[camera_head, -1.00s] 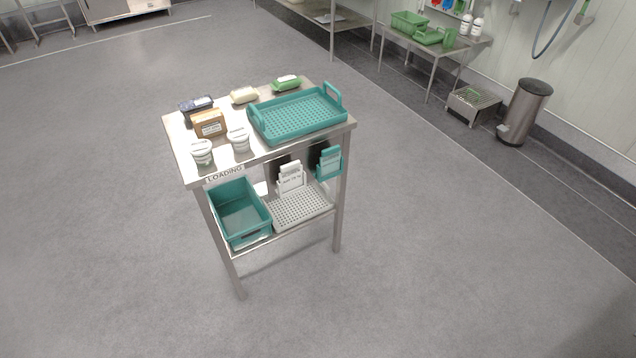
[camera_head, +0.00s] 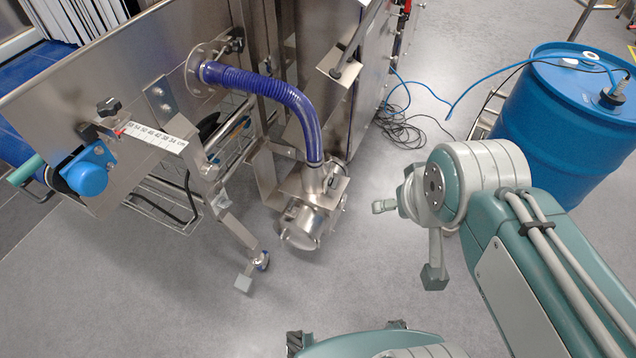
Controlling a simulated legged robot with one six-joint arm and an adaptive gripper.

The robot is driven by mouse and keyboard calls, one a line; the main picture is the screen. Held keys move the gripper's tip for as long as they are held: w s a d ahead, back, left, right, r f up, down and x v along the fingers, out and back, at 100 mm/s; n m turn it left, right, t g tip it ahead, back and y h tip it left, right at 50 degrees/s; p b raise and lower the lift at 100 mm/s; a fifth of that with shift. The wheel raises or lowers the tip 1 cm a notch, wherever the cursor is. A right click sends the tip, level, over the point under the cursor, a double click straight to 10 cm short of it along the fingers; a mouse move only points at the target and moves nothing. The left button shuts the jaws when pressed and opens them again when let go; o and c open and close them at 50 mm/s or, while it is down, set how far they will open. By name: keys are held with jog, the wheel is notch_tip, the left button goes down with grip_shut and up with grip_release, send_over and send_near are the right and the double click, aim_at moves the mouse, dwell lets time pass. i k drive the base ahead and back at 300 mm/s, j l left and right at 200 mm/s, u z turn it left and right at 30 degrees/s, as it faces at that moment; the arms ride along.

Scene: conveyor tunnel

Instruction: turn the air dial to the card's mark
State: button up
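No card with a mark can be made out, and I cannot tell for sure which part is the air dial. A silver blower-like unit (camera_head: 312,215) with a rounded housing stands at the lower end of a ribbed blue hose (camera_head: 275,88). My gripper (camera_head: 409,241) hangs at the end of my teal and white arm, to the right of this unit and apart from it. Its two grey fingers look spread apart with nothing between them.
A steel conveyor frame (camera_head: 60,95) fills the left, with a numbered scale (camera_head: 155,136), a black knob (camera_head: 109,107) and a blue motor cap (camera_head: 86,177). A blue drum (camera_head: 560,125) stands right. Loose cables (camera_head: 400,125) lie behind.

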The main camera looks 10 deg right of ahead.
aim_at(333, 182)
jog(key=j, duration=0.15)
jog(key=l, duration=0.15)
jog(key=i+l+u, duration=0.1)
jog(key=i, duration=0.35)
jog(key=i+l+u, duration=0.1)
jog(key=i+l, duration=0.15)
jog(key=i, duration=0.2)
